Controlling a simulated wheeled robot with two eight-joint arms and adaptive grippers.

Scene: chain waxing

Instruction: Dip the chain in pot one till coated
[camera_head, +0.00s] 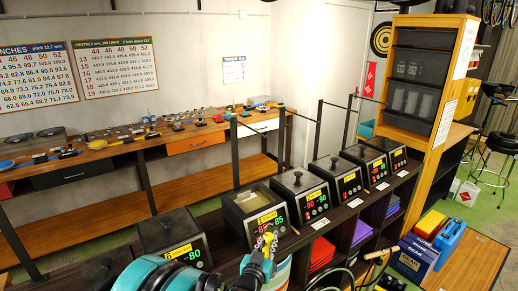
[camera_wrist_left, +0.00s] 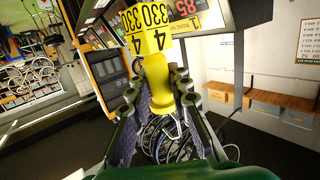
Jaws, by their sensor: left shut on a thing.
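My left gripper (camera_head: 262,262) is at the bottom centre of the head view, just in front of the lidless square pot (camera_head: 244,204), whose display reads 85. In the left wrist view the gripper (camera_wrist_left: 160,108) is shut on a yellow handle (camera_wrist_left: 157,75) with yellow tags (camera_wrist_left: 152,30) marked 4 and 330. A thin wire and grey-blue loops (camera_wrist_left: 165,138), which look like the chain, show beyond the fingers. A bit of chain also seems to show at the gripper in the head view. My right gripper is out of view.
More lidded pots, such as this one (camera_head: 300,187), stand in a row on the dark shelf. Dark upright posts rise behind them. A wooden workbench (camera_head: 100,152) with tools runs along the wall. A tall wooden cabinet (camera_head: 437,105) stands at the right.

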